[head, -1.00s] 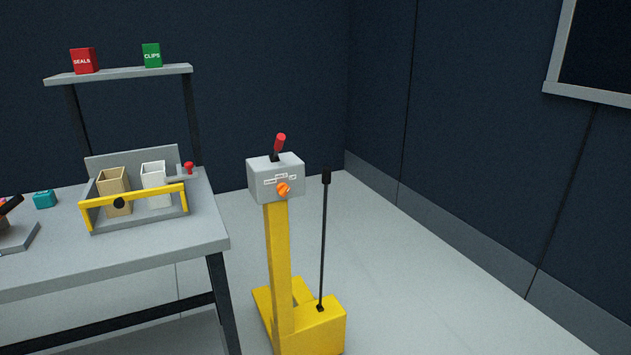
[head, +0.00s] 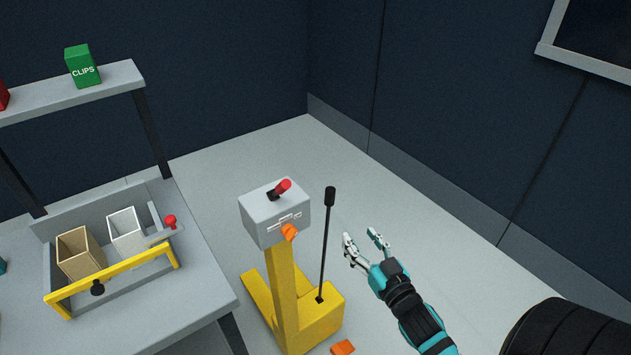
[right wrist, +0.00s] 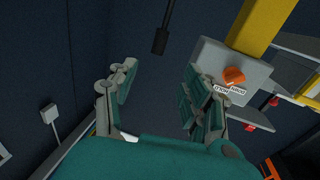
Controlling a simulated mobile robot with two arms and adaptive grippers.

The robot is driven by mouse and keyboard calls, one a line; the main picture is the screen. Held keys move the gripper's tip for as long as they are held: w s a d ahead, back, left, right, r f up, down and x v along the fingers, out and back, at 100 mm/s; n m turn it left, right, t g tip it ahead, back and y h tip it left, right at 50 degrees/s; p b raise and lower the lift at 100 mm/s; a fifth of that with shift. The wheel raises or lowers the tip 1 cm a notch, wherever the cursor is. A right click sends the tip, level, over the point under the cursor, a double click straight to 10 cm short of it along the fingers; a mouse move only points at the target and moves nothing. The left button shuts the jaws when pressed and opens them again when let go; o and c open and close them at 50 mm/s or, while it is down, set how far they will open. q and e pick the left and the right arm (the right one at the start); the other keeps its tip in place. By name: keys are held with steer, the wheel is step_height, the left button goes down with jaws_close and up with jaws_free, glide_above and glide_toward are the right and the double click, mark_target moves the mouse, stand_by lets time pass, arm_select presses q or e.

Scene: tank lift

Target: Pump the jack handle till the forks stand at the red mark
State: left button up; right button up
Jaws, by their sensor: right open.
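The jack is a yellow stand (head: 283,290) with a grey control box (head: 274,212) on top. The box carries a red-tipped lever (head: 281,189) and an orange knob (head: 289,232). The thin black jack handle (head: 325,245) rises almost upright from the yellow base, right of the post. My right gripper (head: 362,241) is open and empty, to the right of the handle and apart from it. In the right wrist view the handle's black grip (right wrist: 161,40) shows beyond the open fingers (right wrist: 158,90). I cannot make out the forks or a red mark. My left gripper is out of view.
A grey workbench (head: 205,285) stands left of the jack, holding a fixture with a yellow bar (head: 120,277) and two open boxes. A shelf (head: 70,97) above holds a green CLIPS box (head: 82,67).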

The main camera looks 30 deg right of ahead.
mark_target(332, 200)
steer(key=w, duration=0.5)
steer(key=w+d+p, duration=0.1)
steer(key=w, duration=0.5)
steer(key=w+d, duration=0.1)
steer(key=w, duration=0.4)
steer(key=shift+w+p, duration=0.2)
steer(key=shift+p, duration=0.1)
steer(key=shift+f, duration=0.1)
jaws_close()
